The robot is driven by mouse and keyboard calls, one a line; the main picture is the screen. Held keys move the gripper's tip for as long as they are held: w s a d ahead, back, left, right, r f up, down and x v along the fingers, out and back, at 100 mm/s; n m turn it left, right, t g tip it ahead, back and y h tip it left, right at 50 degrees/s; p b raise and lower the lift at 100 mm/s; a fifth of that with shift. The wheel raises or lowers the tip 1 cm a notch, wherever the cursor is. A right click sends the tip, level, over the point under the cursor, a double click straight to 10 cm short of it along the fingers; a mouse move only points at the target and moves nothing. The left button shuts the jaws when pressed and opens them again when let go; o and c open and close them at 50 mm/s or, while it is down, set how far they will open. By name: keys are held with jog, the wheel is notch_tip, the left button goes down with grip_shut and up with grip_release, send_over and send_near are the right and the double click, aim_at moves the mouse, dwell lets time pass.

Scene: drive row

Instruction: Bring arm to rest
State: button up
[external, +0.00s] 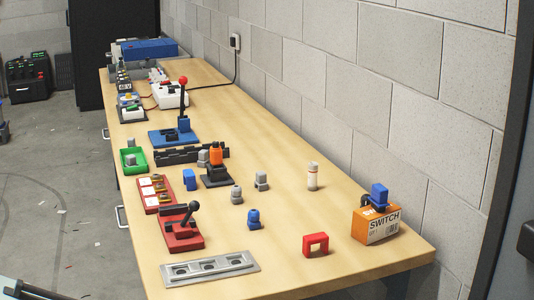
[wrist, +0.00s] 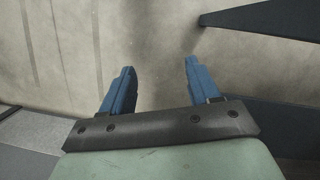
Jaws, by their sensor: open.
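My gripper (wrist: 158,75) shows in the wrist view with its two blue fingers spread apart. It is open, with nothing between the fingers. Behind the fingers is a bare, greyish floor surface. No task object is near the fingertips. In the external view the gripper is not visible; a pale part at the bottom left corner may belong to my arm, but I cannot tell for sure.
A long wooden table (external: 290,225) runs along a block wall. It carries a red lever base (external: 183,236), a grey plate (external: 208,268), a red arch (external: 315,244), an orange switch box (external: 377,226), a green tray (external: 133,160) and a blue lever base (external: 172,137).

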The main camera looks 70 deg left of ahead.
jog(key=s+a+f+m+g, duration=0.1)
jog(key=s+f, duration=0.1)
jog(key=s, duration=0.7)
jog(key=s+a+f+m+g, duration=0.1)
jog(key=s+f+g, duration=0.1)
jog(key=s, duration=0.8)
jog(key=s+f+m+g+y, duration=0.1)
jog(key=s+f, duration=0.1)
jog(key=s, duration=0.8)
jog(key=shift+s+a+m, duration=0.25)
jog(key=shift+a+m, duration=0.05)
jog(key=shift+a, duration=0.1)
jog(key=shift+f, duration=0.1)
